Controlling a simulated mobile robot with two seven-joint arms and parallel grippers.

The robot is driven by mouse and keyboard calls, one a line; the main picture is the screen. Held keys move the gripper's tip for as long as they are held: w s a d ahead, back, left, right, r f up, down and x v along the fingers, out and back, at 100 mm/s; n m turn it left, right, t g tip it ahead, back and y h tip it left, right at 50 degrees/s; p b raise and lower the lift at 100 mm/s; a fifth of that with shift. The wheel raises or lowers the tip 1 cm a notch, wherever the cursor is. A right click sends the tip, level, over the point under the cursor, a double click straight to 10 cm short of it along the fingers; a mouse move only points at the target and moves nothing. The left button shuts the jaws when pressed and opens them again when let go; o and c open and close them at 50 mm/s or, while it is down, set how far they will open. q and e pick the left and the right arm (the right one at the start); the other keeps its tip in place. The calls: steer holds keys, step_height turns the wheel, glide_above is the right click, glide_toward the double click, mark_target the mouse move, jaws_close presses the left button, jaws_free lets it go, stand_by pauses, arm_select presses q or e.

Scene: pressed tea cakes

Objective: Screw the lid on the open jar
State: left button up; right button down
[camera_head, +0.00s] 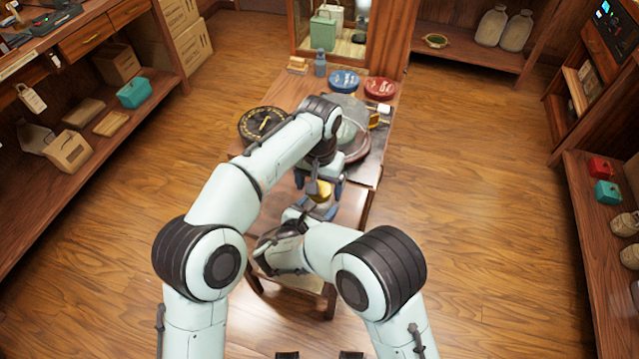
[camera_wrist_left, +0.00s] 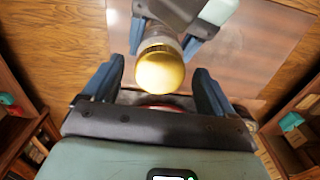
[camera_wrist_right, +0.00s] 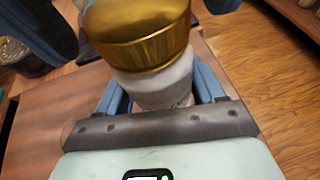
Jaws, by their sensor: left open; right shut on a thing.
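The gold lid (camera_head: 319,190) sits on top of the pale jar (camera_wrist_right: 160,88); I cannot tell how far it is threaded. My right gripper (camera_wrist_right: 157,82) is shut on the jar's body and holds it upright or nearly so above the small table. My left gripper (camera_wrist_left: 158,68) is open above the jar. Its blue fingers stand on either side of the lid (camera_wrist_left: 160,72), with gaps showing in the left wrist view. In the head view my arms hide most of the jar.
The table (camera_head: 350,212) below has a bare brown front. Behind stand a black dial (camera_head: 263,124), a blue tin (camera_head: 343,80), a red tin (camera_head: 380,88) and a grey bottle (camera_head: 320,64). Shelves line both sides. The floor (camera_head: 480,200) is clear.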

arm_select(q)
steer(key=shift+r, duration=0.1)
step_height(320, 180, up, 12)
stand_by(0.5)
arm_select(e)
steer(key=shift+c, duration=0.2)
jaws_free()
